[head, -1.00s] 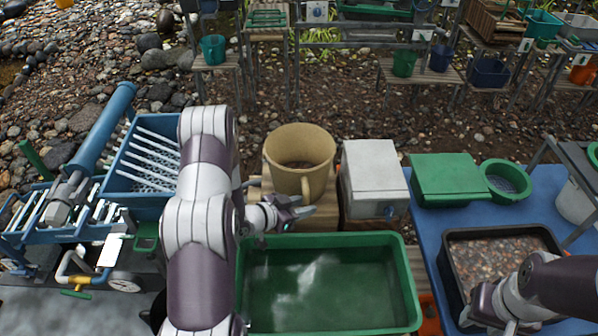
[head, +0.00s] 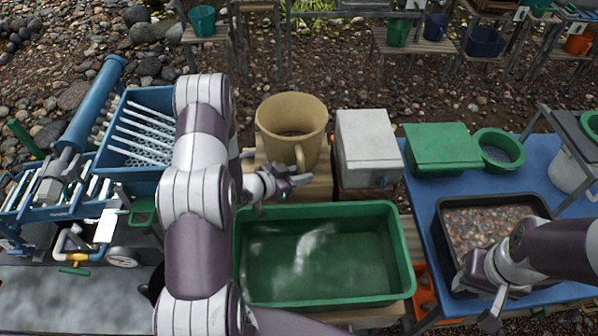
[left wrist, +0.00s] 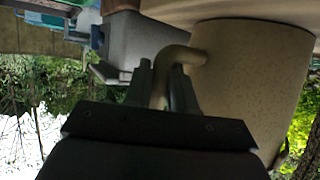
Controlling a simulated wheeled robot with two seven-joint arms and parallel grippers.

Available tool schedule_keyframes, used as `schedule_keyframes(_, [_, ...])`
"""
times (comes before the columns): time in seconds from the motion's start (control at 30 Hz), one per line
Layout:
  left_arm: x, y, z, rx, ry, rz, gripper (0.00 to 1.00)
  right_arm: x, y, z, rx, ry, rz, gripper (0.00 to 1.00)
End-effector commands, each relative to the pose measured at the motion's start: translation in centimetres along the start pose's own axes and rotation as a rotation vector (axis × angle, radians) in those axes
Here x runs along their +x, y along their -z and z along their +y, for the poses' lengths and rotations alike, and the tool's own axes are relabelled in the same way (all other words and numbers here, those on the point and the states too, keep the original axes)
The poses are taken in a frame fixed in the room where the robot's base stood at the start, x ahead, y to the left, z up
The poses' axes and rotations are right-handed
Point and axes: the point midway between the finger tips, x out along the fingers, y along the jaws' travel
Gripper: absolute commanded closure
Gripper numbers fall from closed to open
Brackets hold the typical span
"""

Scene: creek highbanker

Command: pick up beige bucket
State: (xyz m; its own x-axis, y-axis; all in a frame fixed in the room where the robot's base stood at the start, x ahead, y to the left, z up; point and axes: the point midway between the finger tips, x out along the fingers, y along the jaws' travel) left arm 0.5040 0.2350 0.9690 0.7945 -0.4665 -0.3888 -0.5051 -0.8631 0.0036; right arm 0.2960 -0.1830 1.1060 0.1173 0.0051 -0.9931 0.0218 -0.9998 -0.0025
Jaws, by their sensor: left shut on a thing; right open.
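The beige bucket (head: 279,126) stands upright on a wooden surface behind a green tub, in the middle of the head view. Its handle (head: 300,158) faces me. My left gripper (head: 297,183) is at the handle, shut on it. In the left wrist view the two fingers (left wrist: 163,85) close around the handle (left wrist: 178,54), and the bucket's speckled wall (left wrist: 255,75) fills the right side. No clear gap shows under the bucket. My right gripper (head: 492,302) is open and empty at the lower right, near a black tray.
The green tub (head: 402,250) holds water just in front of the bucket. A grey box (head: 368,140) stands close to its right. A green box (head: 440,150), a green pan (head: 499,137) and the black tray of gravel (head: 440,240) lie on a blue table. Blue sluice equipment (head: 150,98) is left.

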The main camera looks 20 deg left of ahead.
Motion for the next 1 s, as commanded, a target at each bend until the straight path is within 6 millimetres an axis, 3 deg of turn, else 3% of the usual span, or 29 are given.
schedule_keyframes(0.3, [-1.4, 3.3, 0.2, 0.009, 0.001, 0.009, 1.0, 0.9, -0.1, 0.0, 0.0, 0.0, 0.0, 0.57])
schedule_keyframes(0.57, [-3.6, 4.8, 3.8, 0.009, 0.001, 0.011, 1.0, 1.8, -0.2, 0.0, 0.0, 0.0, 0.0, 0.57])
schedule_keyframes(0.8, [-6.3, 6.7, 8.2, 0.01, -0.001, 0.012, 1.0, 2.6, -0.3, 0.0, 0.0, 0.0, 0.0, 0.57])
schedule_keyframes(1.0, [-7.7, 7.7, 10.3, 0.01, 0.0, 0.012, 1.0, 2.9, -0.3, 0.0, 0.0, 0.0, 0.0, 0.57])
